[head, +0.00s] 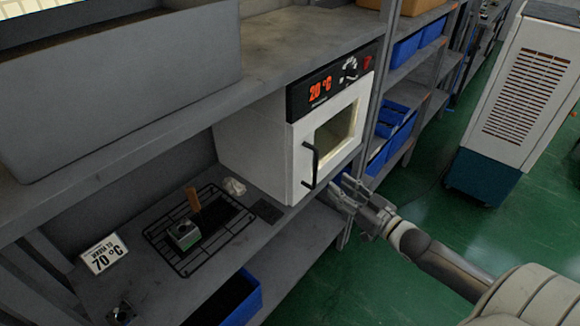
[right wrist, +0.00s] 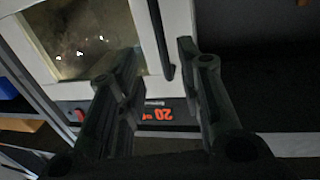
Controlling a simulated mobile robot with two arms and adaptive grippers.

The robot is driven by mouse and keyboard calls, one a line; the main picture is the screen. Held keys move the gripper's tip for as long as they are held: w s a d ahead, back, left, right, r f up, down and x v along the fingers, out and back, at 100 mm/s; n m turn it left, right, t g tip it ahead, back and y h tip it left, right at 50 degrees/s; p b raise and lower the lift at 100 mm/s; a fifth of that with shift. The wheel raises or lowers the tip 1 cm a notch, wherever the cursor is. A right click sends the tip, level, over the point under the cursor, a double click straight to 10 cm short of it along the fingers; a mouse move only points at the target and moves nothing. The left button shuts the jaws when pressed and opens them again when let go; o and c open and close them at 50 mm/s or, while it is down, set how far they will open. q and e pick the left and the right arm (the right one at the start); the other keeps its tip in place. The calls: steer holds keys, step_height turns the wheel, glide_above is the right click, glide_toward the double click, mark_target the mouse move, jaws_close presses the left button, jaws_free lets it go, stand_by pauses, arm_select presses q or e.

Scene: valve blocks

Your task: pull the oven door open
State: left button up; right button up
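The white oven (head: 255,150) stands on a grey shelf, its display reading 20 °C. Its door (head: 300,140) looks shut, with a lit window and a black vertical bar handle (head: 309,165) on the left side. My right gripper (head: 340,186) is in front of the lower part of the door, to the right of the handle and apart from it in the head view. In the right wrist view the fingers (right wrist: 161,50) are spread, with the handle (right wrist: 160,35) showing between their tips. It does not look gripped. My left gripper is not in view.
A wire rack (head: 170,252) with a small green-grey block (head: 184,235) lies on the lower shelf, beside a 70 °C sign (head: 103,254). Blue bins (head: 392,118) fill the shelves to the right. A white cabinet (head: 520,90) stands on open green floor.

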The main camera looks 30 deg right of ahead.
steer(key=p, duration=0.2)
glide_above(314, 186)
steer(key=shift+w+d+r, duration=0.1)
steer(key=shift+w+d, duration=0.1)
steer(key=shift+w, duration=0.1)
steer(key=shift+c, duration=0.4)
jaws_close()
